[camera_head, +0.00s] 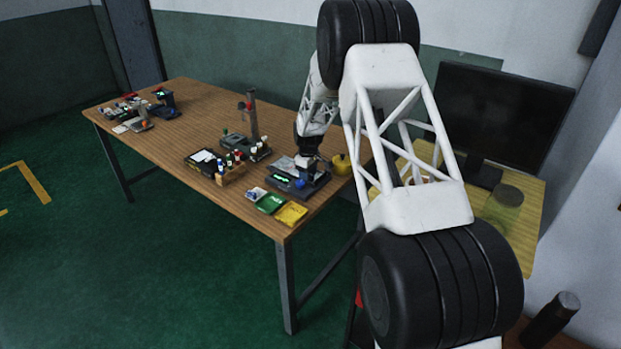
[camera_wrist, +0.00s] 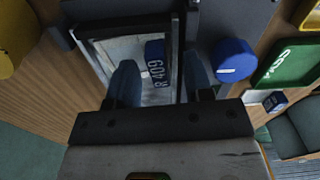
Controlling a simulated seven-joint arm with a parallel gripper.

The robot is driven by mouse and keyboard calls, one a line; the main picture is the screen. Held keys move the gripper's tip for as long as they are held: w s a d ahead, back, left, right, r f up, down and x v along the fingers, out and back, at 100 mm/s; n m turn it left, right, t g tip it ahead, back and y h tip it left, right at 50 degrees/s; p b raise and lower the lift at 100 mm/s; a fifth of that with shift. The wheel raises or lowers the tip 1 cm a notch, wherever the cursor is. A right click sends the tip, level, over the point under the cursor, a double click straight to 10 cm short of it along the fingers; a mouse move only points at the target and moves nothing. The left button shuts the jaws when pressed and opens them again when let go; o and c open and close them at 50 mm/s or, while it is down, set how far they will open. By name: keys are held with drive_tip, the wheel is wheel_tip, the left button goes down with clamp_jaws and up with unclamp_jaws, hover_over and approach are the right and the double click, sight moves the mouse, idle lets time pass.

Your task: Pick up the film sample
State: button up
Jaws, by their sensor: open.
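In the wrist view, a pale, shiny sheet with a blue label (camera_wrist: 157,63) marked "R 409" lies inside a dark frame; it appears to be the film sample (camera_wrist: 130,48). My gripper (camera_wrist: 160,72) is open, one finger on each side of the label. I cannot tell whether the fingers touch the sheet. In the head view, my gripper (camera_head: 307,160) is low over a dark device (camera_head: 285,184) with a green display near the table's right end. The sample is too small to make out there.
A blue knob (camera_wrist: 234,60) is close right of my gripper, beside a green tray (camera_wrist: 290,62). A yellow tray (camera_head: 291,213) and a yellow weight-like object (camera_head: 341,164) are near the device. A stand (camera_head: 252,118) rises to the left. The table's (camera_head: 190,100) middle left is clear.

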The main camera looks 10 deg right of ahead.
clamp_jaws()
drive_tip(key=shift+r, duration=0.1)
idle(0.3)
drive_tip(key=shift+r, duration=0.9)
drive_tip(key=shift+s+r, duration=0.25)
drive_tip(key=shift+r, duration=0.55)
drive_tip(key=s+r, duration=0.1)
drive_tip(key=s, duration=1.4)
drive_tip(key=shift+s+d+r, duration=0.2)
drive_tip(key=shift+s+d, duration=0.05)
drive_tip(key=shift+d, duration=0.15)
drive_tip(key=shift+a, duration=0.1)
